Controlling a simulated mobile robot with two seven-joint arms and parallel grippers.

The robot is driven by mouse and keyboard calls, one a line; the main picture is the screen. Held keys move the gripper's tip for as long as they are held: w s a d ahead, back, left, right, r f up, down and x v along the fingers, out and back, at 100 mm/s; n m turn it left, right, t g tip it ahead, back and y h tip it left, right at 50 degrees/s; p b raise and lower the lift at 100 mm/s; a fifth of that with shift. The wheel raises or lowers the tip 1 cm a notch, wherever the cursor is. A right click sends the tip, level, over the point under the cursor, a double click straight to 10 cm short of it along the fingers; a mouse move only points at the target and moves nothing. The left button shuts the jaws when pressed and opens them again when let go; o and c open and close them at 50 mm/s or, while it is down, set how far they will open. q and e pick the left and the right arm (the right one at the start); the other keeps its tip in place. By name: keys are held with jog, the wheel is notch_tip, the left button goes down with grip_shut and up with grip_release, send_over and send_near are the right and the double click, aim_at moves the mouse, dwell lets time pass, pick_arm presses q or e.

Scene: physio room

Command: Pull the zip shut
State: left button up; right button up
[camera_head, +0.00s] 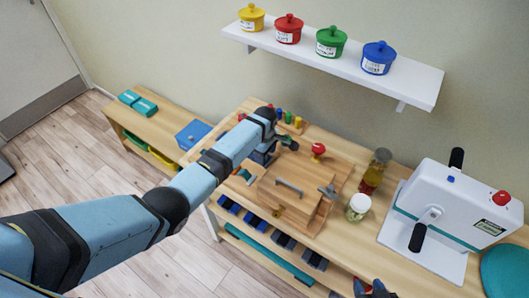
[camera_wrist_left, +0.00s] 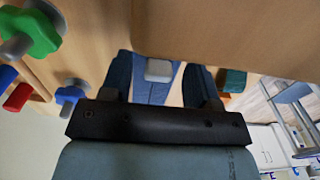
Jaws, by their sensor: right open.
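The zip's blue panel (camera_wrist_left: 152,92) with a grey tab (camera_wrist_left: 159,70) shows in the left wrist view. The tab lies between the two dark blue fingers of my left gripper (camera_wrist_left: 159,78). These fingers stand apart, with a gap on each side of the tab. In the head view my left gripper (camera_head: 265,150) is over the left part of the workbench, and the arm hides most of the zip. How far the zip is closed cannot be seen. My right gripper (camera_head: 374,290) is open and empty at the bottom edge, partly cut off.
A wooden board (camera_head: 283,206) with a handle and knobs stands right of my left gripper. Coloured pegs (camera_head: 288,117) are behind it. Jars (camera_head: 358,207) and a white machine (camera_head: 450,210) stand further right. A shelf (camera_head: 340,62) with several coloured pots hangs above.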

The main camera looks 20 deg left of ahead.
pick_arm(q)
notch_tip(320, 180, up, 14)
dwell(0.6)
